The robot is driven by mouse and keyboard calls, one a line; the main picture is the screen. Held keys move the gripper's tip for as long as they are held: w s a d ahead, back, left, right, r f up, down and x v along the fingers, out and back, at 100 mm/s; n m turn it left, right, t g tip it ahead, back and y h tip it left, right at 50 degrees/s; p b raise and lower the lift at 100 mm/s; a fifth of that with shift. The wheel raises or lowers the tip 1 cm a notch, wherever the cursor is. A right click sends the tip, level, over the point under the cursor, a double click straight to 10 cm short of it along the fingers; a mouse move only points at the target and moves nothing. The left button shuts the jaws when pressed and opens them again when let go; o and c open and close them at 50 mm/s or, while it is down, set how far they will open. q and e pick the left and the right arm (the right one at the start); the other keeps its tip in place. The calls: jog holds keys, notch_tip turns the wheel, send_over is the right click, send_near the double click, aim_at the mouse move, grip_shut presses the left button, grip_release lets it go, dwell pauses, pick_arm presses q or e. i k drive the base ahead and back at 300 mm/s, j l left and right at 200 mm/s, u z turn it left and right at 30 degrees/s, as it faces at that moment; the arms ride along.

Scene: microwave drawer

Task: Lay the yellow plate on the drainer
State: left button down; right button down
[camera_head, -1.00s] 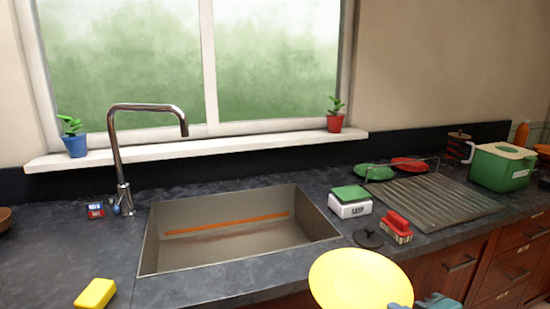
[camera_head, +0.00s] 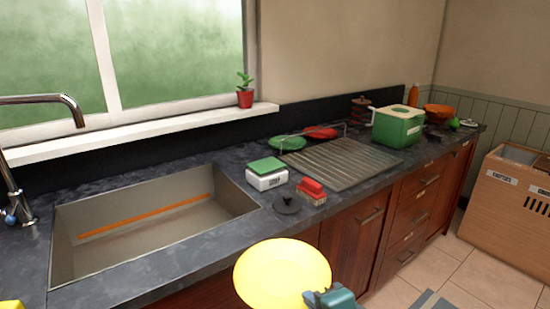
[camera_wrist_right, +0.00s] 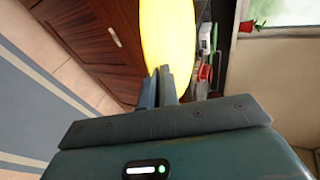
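The yellow plate (camera_head: 283,273) is held in front of the counter's front edge in the head view, its broad face towards the camera. My right gripper (camera_head: 328,297) is shut on its lower right rim. In the right wrist view the fingers (camera_wrist_right: 166,85) close on the plate (camera_wrist_right: 168,35), which stands edge-up beyond them. The drainer (camera_head: 342,163) is a ribbed metal rack lying on the counter right of the sink, its ribbed middle bare. A green plate (camera_head: 287,143) and a red plate (camera_head: 319,132) are at its back edge.
A green box (camera_head: 398,126) stands just behind the drainer's right end. A wooden bin (camera_head: 510,205) stands at the right.

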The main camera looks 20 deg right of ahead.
aim_at(344, 158)
jog(key=i+l+u, duration=0.2)
jog(key=l, duration=0.95)
jog(key=i+l+u, duration=0.15)
jog(key=l, duration=1)
jog(key=l+u, duration=0.2)
jog(key=l, duration=1)
jog(key=i+j, duration=0.25)
jog(key=i, duration=0.2)
